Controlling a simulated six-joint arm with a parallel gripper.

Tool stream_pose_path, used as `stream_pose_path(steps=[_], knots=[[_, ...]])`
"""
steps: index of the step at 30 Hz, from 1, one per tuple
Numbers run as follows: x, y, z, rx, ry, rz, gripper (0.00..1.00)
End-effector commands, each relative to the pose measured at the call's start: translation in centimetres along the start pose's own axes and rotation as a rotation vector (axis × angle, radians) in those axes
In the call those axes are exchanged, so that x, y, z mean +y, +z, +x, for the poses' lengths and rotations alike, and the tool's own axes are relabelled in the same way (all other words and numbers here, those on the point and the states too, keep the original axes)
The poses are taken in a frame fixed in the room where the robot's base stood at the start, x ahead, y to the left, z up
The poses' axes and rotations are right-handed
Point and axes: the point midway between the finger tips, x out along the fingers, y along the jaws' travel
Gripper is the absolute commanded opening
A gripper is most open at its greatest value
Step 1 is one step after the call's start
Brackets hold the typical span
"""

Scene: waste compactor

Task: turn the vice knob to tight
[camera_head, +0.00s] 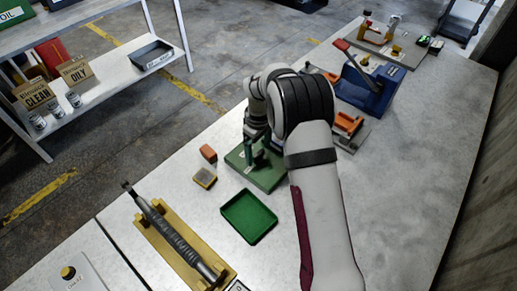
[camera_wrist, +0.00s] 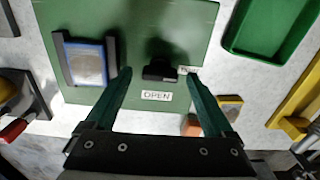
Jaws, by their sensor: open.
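The vice's green base plate (camera_wrist: 205,25) fills the middle of the wrist view; it also shows in the head view (camera_head: 272,181), partly hidden under my arm. A black knob (camera_wrist: 160,72) stands on the plate, its bar pointing roughly sideways. A white label reading OPEN (camera_wrist: 156,96) lies just below it. A smaller label (camera_wrist: 188,70), too small to read surely, sits at the knob's right. Dark vice jaws (camera_wrist: 112,60) flank a blue-edged grey block (camera_wrist: 86,64) to the left. My gripper (camera_wrist: 158,76) is open, its green fingers either side of the knob, apparently apart from it.
A green tray (camera_head: 249,216) lies in front of the vice. A yellow-and-grey block (camera_head: 204,178) and an orange block (camera_head: 208,153) lie to its left. A yellow cradle with a grey tool (camera_head: 180,245) is nearer. Orange (camera_head: 348,123) and blue (camera_head: 367,90) fixtures stand beyond my arm.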

Motion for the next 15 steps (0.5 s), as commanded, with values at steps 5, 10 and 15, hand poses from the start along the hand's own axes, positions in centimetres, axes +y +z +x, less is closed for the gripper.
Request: stream_pose_path(steps=[5, 10, 15], knots=[[0.0, 0.0, -0.9, 0.001, 0.001, -0.001, 0.88], [0.1, -0.1, -5.4, 0.004, 0.004, 0.000, 0.88], [0.1, -0.1, -10.9, 0.004, 0.004, 0.000, 0.88]])
